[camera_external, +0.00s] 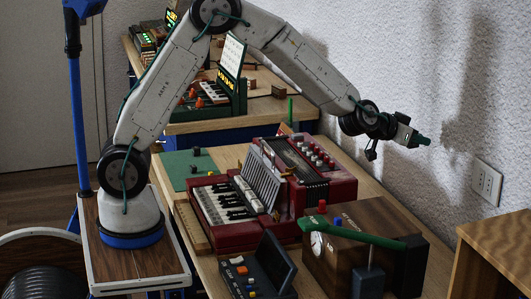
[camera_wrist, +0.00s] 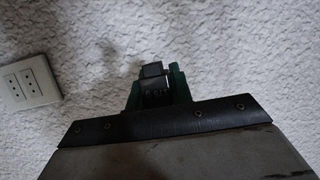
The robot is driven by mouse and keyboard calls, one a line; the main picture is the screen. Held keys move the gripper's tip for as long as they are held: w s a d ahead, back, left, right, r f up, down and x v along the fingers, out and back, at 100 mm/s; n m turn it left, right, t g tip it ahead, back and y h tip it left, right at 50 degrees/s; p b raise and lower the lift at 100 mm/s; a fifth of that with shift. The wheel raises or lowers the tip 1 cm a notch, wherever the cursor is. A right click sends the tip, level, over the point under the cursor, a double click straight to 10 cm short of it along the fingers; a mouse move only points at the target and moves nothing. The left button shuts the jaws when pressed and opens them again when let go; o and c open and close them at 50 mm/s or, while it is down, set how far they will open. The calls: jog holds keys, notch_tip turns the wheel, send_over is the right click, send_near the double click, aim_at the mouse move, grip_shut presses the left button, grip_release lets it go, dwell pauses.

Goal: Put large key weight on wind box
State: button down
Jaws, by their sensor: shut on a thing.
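My gripper (camera_external: 421,141) is raised high near the white wall, at the right, above and beyond the table. In the wrist view, its green fingers (camera_wrist: 158,78) are shut on a small dark grey block (camera_wrist: 152,70), which seems to be the large key weight. The fingers hide part of it, and I cannot make it out in the external view. A brown wooden box (camera_external: 381,215) with a round white gauge stands at the table's right end, below my gripper. It may be the wind box. My gripper is well apart from it.
A red keyboard instrument (camera_external: 228,232) and a red accordion-like unit (camera_external: 318,185) fill the mid-table. A dark device with a screen (camera_external: 262,268) and a green lever on a stand (camera_external: 369,280) are in front. A wall socket (camera_external: 487,183) is at the right.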

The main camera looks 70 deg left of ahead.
jog(key=s+d+r+n+g+y, duration=0.1)
jog(key=d+r+n+y, duration=0.15)
jog(key=d, duration=0.45)
jog(key=s+d+r+n+g+y, duration=0.1)
jog(key=d+r+n+y, duration=0.2)
jog(key=d, duration=0.4)
jog(key=s+d+f+n+g+y, duration=0.35)
jog(key=s+d, duration=0.45)
jog(key=s, duration=0.3)
jog(key=s+d+f+n+g+y, duration=0.2)
jog(key=s+d+f+n+g, duration=0.15)
jog(key=s+d, duration=0.6)
send_over(386, 225)
jog(key=s+d, duration=0.2)
jog(key=d, duration=0.1)
jog(key=shift+t, duration=0.3)
jog(key=f, duration=0.5)
jog(key=shift+w+d+f, duration=0.15)
jog(key=shift+w+f, duration=0.1)
jog(key=shift+f, duration=0.15)
jog(key=shift+m, duration=0.25)
jog(key=x, duration=0.2)
jog(key=f+x, duration=0.1)
jog(key=x, duration=0.1)
jog(key=shift+f, duration=0.15)
jog(key=c, duration=1.3)
grip_release()
jog(key=shift+f, duration=0.1)
jog(key=shift+o, duration=0.2)
